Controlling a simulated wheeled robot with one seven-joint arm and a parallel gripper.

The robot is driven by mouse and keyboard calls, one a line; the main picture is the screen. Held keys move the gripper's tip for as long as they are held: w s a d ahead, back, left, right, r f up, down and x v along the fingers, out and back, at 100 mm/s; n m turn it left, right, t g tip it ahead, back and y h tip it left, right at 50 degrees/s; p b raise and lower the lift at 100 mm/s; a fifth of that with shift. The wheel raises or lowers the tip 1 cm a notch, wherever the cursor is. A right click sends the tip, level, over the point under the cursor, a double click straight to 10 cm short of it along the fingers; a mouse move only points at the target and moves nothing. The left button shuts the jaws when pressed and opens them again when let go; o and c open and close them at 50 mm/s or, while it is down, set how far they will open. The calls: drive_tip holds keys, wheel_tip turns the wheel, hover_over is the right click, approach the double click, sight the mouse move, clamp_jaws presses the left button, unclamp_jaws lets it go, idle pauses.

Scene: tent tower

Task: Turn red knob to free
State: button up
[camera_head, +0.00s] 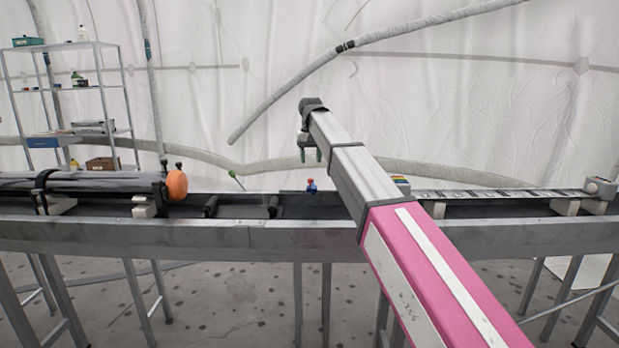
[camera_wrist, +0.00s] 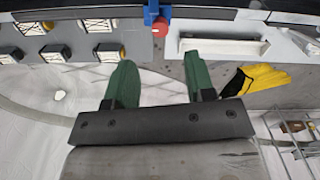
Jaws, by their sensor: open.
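The small red knob (camera_head: 311,182) sits on a blue fitting (camera_head: 311,190) at the grey bench, left of my arm in the head view. In the wrist view the red knob (camera_wrist: 160,28) is at the top middle, below the blue fitting (camera_wrist: 152,10). My gripper (camera_head: 310,155) is above the bench, over the knob in the head view. Its green fingers (camera_wrist: 160,75) are spread apart in the wrist view, with nothing between them. The knob lies beyond the fingertips, roughly in line with the gap, and is not touched. I cannot read the knob's setting.
The long grey metal bench (camera_head: 180,235) crosses the head view. A grey roll with an orange end (camera_head: 177,186) lies at left. A yellow glove (camera_wrist: 262,78) and a white handle-like bar (camera_wrist: 222,46) are right of the fingers. Several black-and-white blocks (camera_wrist: 98,25) are at left.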

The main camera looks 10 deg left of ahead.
sight(311, 179)
wheel_tip(311, 179, down, 8)
drive_tip(key=shift+r, duration=0.2)
clamp_jaws()
